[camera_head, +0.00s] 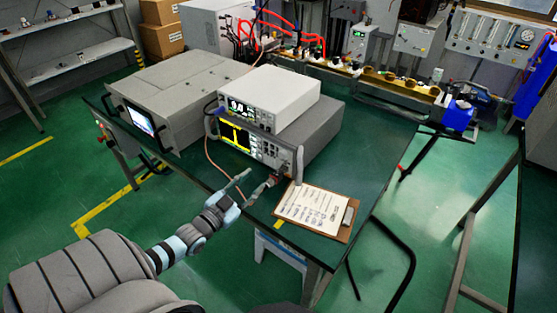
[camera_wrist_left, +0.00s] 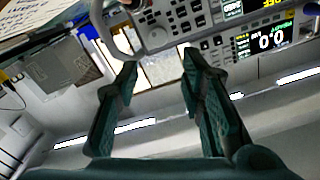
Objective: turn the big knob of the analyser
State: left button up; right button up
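The analyser (camera_head: 310,143) is the lower grey instrument on the green table, with a yellow trace on its screen (camera_head: 235,137). Part of its front panel (camera_wrist_left: 175,28) crosses the top of the left wrist view, with buttons and a grey handle. My left gripper (camera_head: 262,178) is in front of the panel's lower right part in the head view. In the left wrist view the left gripper (camera_wrist_left: 160,63) has its fingers spread, with nothing between them. My right gripper is not in view.
A white instrument (camera_head: 285,98) with a small display sits on the analyser. A clipboard (camera_head: 315,209) lies on the table right of my left gripper. A large grey case (camera_head: 180,88) stands to the left. A thin cable hangs before the analyser. The table's right part is clear.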

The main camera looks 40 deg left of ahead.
pick_arm(q)
jog(key=b, duration=0.5)
send_near(282, 157)
jog(key=w, duration=0.2)
jog(key=shift+w+f, duration=0.4)
jog(key=w+b, duration=0.1)
jog(key=w, duration=0.2)
jog(key=shift+w+a+r+b, duration=0.1)
jog(key=shift+w+a+b, duration=0.05)
jog(key=shift+b, duration=0.25)
jog(key=shift+w+a+r+p, duration=0.15)
jog(key=shift+w+r+p, duration=0.35)
jog(key=shift+p, duration=0.25)
jog(key=shift+w+p, duration=0.3)
jog(key=shift+w, duration=0.25)
jog(key=shift+w+f, duration=0.15)
jog(key=shift+w, duration=0.05)
